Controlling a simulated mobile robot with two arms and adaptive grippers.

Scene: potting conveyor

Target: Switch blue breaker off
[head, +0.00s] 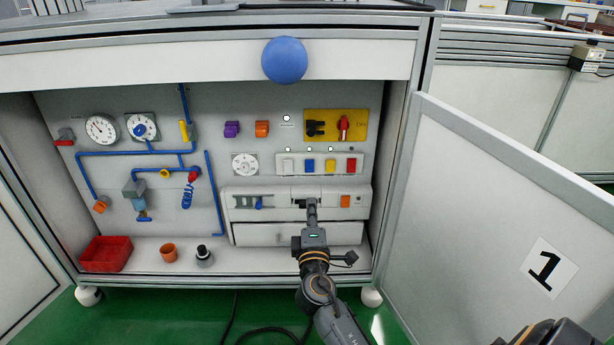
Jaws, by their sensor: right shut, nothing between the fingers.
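The breaker box (228,208) is a white housing low on the back panel of the open cabinet. A small blue breaker (259,203) shows in its left part, beside grey modules. Whether its lever is up or down is too small to tell. My right gripper (311,203) is shut and empty in front of the box's middle, to the right of the blue breaker. It hides part of the box; I cannot tell whether it touches it. My left gripper is not in view.
An orange breaker (345,201) sits to the right in the box. Above is a switch strip (319,174) with a blue switch (309,165). A red bin (106,254), orange cup (168,253) and open door (500,215) flank the space. A blue ball (284,60) is above.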

